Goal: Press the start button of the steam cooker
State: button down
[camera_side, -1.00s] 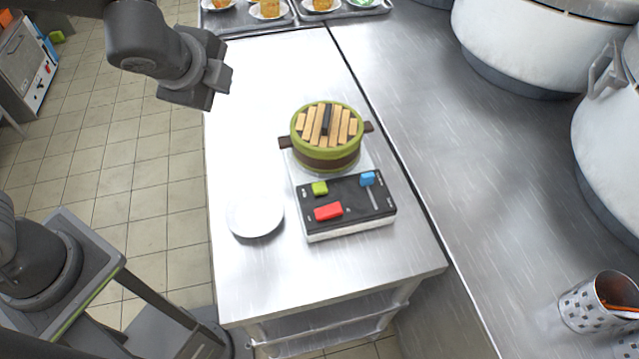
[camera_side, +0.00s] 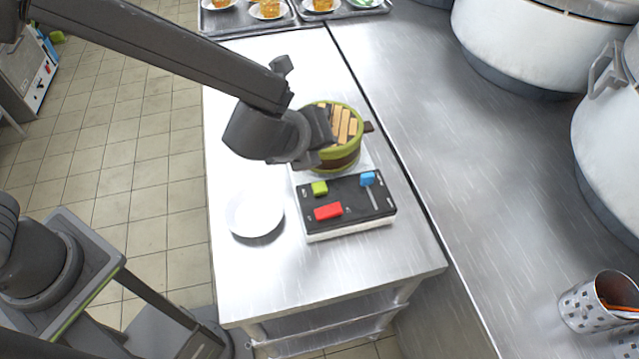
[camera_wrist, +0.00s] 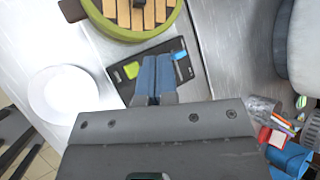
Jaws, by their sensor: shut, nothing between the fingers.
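The steam cooker has a round green pot (camera_side: 346,158) with a slatted wooden lid and a black control panel (camera_side: 350,204) in front of it. On the panel are a green button (camera_side: 319,188), a red button (camera_side: 328,211) and a blue slider knob (camera_side: 367,178). My gripper (camera_side: 308,161) is shut and empty, in front of the left part of the pot in the side view. In the wrist view my shut fingers (camera_wrist: 156,76) overlap the panel, between the green button (camera_wrist: 131,69) and the blue knob (camera_wrist: 179,55). The red button is hidden there.
A white plate (camera_side: 255,214) lies left of the panel. Large stockpots (camera_side: 540,40) stand on the right counter, with a perforated cup of utensils (camera_side: 600,303) at the lower right. Trays of food (camera_side: 245,18) are at the back. The front of the table is clear.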

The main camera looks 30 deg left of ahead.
aim_at(317, 186)
jog(key=shift+f, duration=4.4)
jog(key=shift+f, duration=0.15)
jog(key=shift+f, duration=0.25)
jog(key=shift+f, duration=0.45)
jog(key=shift+r, duration=0.85)
jog(key=shift+r, duration=0.1)
jog(key=shift+r, duration=2.45)
